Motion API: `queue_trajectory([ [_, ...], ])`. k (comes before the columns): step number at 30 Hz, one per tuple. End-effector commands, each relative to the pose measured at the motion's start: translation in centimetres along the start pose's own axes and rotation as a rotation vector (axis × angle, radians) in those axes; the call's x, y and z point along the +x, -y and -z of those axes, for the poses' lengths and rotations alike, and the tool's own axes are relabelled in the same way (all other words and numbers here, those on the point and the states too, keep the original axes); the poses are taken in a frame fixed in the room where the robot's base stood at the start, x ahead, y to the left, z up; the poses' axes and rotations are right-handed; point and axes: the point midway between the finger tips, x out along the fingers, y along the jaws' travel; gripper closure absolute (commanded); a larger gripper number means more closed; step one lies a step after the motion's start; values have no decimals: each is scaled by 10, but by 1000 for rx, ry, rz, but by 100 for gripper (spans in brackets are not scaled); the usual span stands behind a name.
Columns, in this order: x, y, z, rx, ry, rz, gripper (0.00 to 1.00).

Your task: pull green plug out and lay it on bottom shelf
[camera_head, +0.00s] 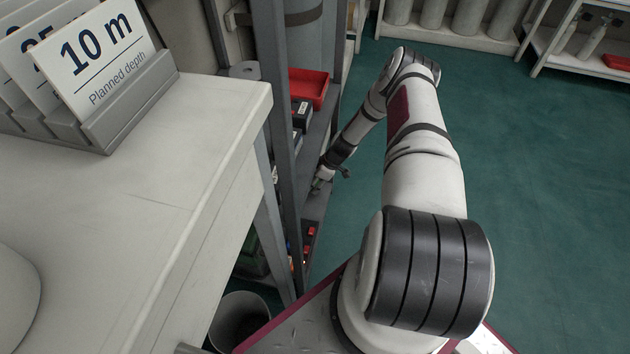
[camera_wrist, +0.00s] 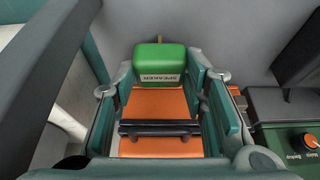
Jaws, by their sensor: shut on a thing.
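The green plug (camera_wrist: 157,66), a rounded block with a white label reading SPEAKER, is at the fingertips of my gripper (camera_wrist: 160,82) in the wrist view. The teal fingers stand on both sides of it, shut on it. Its far side is hidden, so I cannot tell whether it is still seated in a socket. In the head view my gripper (camera_head: 322,180) is small, reaching down into the side of a grey shelf rack (camera_head: 288,150); the plug cannot be made out there. The bottom shelf is mostly hidden behind the rack post and table.
An orange surface with a black bar (camera_wrist: 160,128) shows between the fingers. A dark green box with an orange knob (camera_wrist: 311,140) is at the right. In the head view a red tray (camera_head: 309,86) sits higher in the rack, beside the white table (camera_head: 190,190). Open green floor lies right.

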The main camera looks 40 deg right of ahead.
Motion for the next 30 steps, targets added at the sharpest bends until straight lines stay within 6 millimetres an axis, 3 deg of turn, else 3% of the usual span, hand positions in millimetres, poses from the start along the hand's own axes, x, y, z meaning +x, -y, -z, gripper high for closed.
queue_trajectory([
  [9, 1, 0, -1, 0, 1, 0, 100],
  [10, 1, 0, -1, 0, 1, 0, 56],
  [12, 1, 0, -1, 0, 1, 0, 41],
  [13, 1, 0, -1, 0, 1, 0, 37],
  [23, -1, 0, 0, 0, 0, 0, 37],
  [30, -29, -1, 12, -2, 0, -2, 37],
])
